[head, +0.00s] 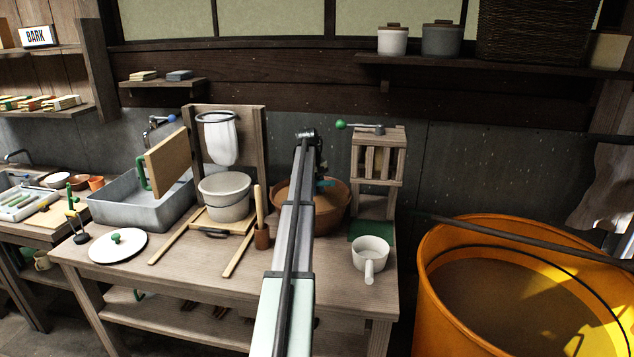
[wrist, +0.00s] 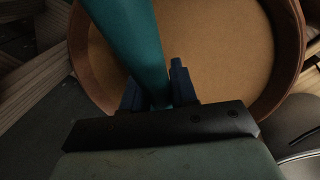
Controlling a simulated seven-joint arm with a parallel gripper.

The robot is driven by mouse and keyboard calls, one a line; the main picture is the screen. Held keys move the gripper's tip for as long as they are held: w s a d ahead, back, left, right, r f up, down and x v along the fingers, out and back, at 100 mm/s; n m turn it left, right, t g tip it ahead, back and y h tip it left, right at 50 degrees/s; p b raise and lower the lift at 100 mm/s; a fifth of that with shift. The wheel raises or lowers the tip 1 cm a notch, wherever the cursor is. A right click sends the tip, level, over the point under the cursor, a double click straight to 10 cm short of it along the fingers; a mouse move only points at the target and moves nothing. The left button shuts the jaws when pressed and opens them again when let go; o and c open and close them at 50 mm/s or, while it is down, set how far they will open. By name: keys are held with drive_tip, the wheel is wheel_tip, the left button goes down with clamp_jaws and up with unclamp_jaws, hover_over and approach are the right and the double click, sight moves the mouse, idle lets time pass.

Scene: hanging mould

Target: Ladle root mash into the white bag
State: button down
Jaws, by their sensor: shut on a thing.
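A wide brown bowl (head: 338,212) stands on the bench, partly hidden behind my arm. In the wrist view the bowl's rim (wrist: 291,50) surrounds a smooth tan-orange fill, which looks like the root mash (wrist: 225,50). My gripper (wrist: 156,88) is shut on a teal handle (wrist: 125,35), apparently the ladle's, over the near side of the bowl. A bit of teal (head: 326,182) shows at the bowl in the head view. The ladle's cup is not visible.
A slatted wooden press (head: 378,165) stands right of the bowl, with a white handled pan (head: 370,254) in front. A wooden pestle (head: 261,222) stands between pot and bowl. A grey basin (head: 140,195) and a white lid (head: 118,245) lie left. An orange tub (head: 440,290) is at right.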

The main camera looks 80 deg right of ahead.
drive_tip(key=shift+f, duration=4.1)
drive_tip(key=shift+r, duration=0.7)
drive_tip(key=shift+r, duration=6.45)
drive_tip(key=shift+a, duration=0.1)
